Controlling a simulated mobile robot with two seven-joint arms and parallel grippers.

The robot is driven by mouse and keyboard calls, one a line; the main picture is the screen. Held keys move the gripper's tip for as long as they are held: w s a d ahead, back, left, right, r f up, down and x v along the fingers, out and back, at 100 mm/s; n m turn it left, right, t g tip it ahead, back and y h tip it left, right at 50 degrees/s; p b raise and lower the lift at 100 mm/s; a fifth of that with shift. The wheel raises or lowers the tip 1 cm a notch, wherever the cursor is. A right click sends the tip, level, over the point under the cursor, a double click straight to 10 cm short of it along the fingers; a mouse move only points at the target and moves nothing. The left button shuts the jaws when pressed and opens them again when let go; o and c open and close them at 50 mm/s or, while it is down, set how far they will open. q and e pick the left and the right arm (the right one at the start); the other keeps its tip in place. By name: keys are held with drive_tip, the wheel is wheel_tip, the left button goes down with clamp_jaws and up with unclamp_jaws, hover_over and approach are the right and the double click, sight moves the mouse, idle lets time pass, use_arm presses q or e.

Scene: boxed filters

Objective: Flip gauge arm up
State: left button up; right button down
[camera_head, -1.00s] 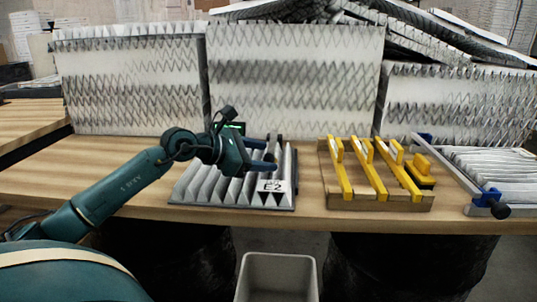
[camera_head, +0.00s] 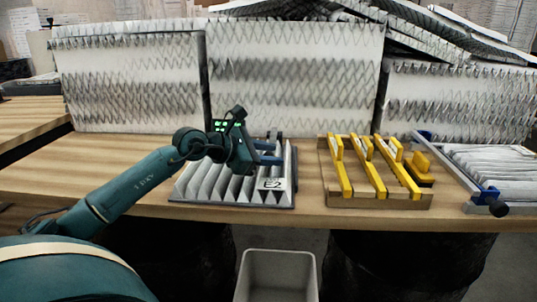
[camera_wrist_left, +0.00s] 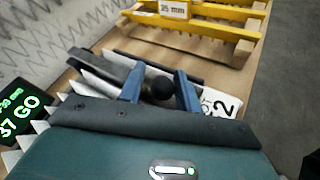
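In the left wrist view, a dark bar (camera_wrist_left: 95,68) and a round black knob (camera_wrist_left: 160,87), apparently of the gauge arm, lie over the filter. My left gripper (camera_head: 273,152) is above the filter's right side. In the wrist view, its blue fingers (camera_wrist_left: 159,88) stand apart on either side of the knob. I cannot tell if they touch it. A green-lit gauge display (camera_wrist_left: 24,116) shows left of the gripper. My right gripper is out of view.
A wooden rack with yellow bars (camera_head: 375,172) stands right of the filter. A metal frame with a blue clamp (camera_head: 487,194) is at the far right. Large pleated panels (camera_head: 295,75) line the back. A grey bin (camera_head: 278,258) stands below the table's front edge.

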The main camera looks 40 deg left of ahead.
use_arm(q)
drive_tip(key=shift+f, duration=0.1)
clamp_jaws()
